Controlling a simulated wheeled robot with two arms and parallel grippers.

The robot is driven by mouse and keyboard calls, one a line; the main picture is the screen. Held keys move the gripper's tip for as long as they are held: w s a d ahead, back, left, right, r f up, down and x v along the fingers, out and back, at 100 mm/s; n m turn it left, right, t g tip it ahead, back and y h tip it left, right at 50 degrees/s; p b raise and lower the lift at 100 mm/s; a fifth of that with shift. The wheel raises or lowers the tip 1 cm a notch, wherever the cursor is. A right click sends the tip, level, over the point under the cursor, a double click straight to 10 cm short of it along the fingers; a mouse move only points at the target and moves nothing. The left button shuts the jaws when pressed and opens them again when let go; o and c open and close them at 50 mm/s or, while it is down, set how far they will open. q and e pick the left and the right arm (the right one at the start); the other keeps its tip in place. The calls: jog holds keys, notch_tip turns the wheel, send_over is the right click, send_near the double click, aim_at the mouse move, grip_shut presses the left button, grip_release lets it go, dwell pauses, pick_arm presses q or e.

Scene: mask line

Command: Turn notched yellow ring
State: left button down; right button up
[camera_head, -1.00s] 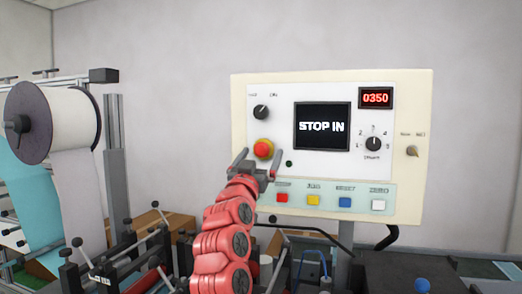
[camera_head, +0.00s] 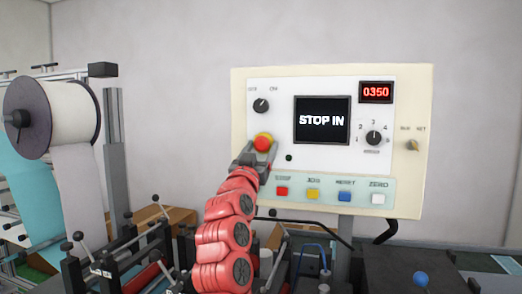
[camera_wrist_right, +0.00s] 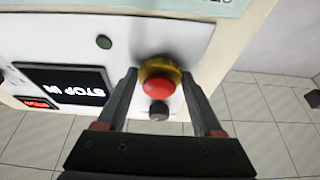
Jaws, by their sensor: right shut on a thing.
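The yellow ring (camera_wrist_right: 158,67) surrounds a red mushroom button (camera_wrist_right: 160,86) on the control panel. The ring's notches cannot be made out. My left gripper is out of view.
The cream panel (camera_head: 427,120) carries a STOP IN screen (camera_head: 322,121), a 0350 display (camera_head: 376,92), a black knob (camera_head: 261,105), a numbered dial (camera_head: 374,138) and a row of coloured buttons below. A white material roll (camera_head: 70,115) stands at the left.

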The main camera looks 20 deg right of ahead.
jog(key=shift+m+g+h+b, duration=0.4)
jog(key=shift+m+b, duration=0.5)
jog(key=shift+m, duration=0.1)
jog(key=shift+a+f+m, duration=0.1)
jog(key=shift+m, duration=0.3)
jog(key=m+h, duration=0.1)
jog(key=m+g, duration=0.1)
jog(key=m, duration=0.1)
jog(key=shift+w+a+r+m+g+h+p, duration=0.1)
jog(key=shift+r+m+g+h+p, duration=0.2)
jog(key=shift+r+h+p, duration=0.1)
jog(key=m+g, duration=0.1)
jog(key=m, duration=0.1)
jog(key=m+p, duration=0.1)
jog(key=shift+w+a+m+g+h, duration=0.1)
jog(key=shift+a+m+g+h, duration=0.05)
jog(key=shift+m+g+h, duration=0.25)
jog(key=shift+f+m+g+p, duration=0.1)
jog(key=shift+m+g+p, duration=0.35)
jog(key=shift+m, duration=0.65)
